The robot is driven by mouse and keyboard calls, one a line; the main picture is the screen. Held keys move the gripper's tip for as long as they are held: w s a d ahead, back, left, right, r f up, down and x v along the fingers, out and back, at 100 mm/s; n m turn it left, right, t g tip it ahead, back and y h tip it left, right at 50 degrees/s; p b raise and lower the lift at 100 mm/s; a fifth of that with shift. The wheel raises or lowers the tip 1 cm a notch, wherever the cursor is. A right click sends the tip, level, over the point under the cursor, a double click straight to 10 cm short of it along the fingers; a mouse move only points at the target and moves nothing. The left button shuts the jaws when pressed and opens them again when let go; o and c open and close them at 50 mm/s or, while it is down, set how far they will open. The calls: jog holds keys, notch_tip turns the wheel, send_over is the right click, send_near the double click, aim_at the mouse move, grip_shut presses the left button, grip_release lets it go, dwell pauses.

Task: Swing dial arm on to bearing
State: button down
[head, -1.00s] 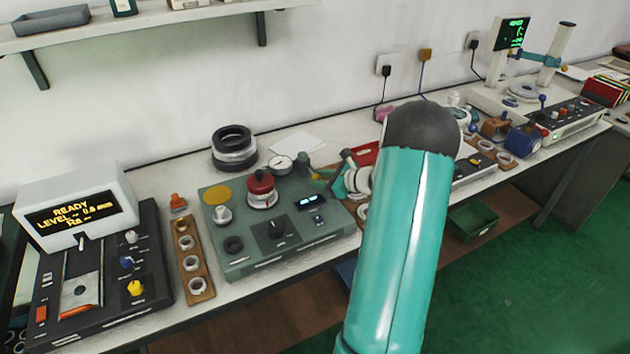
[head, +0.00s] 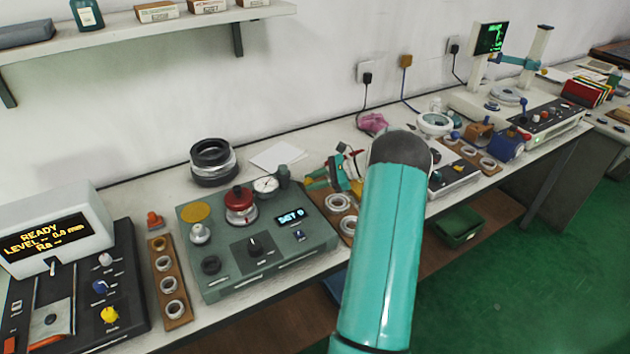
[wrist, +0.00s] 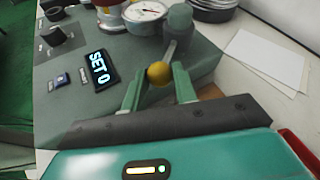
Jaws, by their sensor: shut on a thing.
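The dial gauge (head: 265,185) has a white face and stands beside the red-topped bearing spindle (head: 240,203) on the green-grey tester (head: 262,238). In the wrist view the dial (wrist: 146,11) sits close against the spindle, next to a grey-green post (wrist: 178,24). A lever with a yellow ball knob (wrist: 159,73) reaches out from the post. My gripper (wrist: 159,83) is shut on the yellow knob; it also shows in the head view (head: 318,180) at the tester's right back. The tester's display (wrist: 97,69) reads SET 0. The contact of the dial's tip with the bearing is hidden.
A wooden strip with rings (head: 168,280) lies left of the tester, and another (head: 340,203) lies to its right. Stacked dark rings (head: 212,162) and white paper (head: 277,157) lie behind. A roughness tester (head: 55,230) stands at far left.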

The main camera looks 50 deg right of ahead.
jog(key=shift+w+d+r, duration=0.1)
jog(key=shift+w+r, duration=0.1)
jog(key=shift+w, duration=0.05)
jog(key=c, duration=1.1)
grip_release()
jog(key=shift+w+f, duration=0.1)
jog(key=shift+f, duration=0.05)
jog(key=v, duration=1.4)
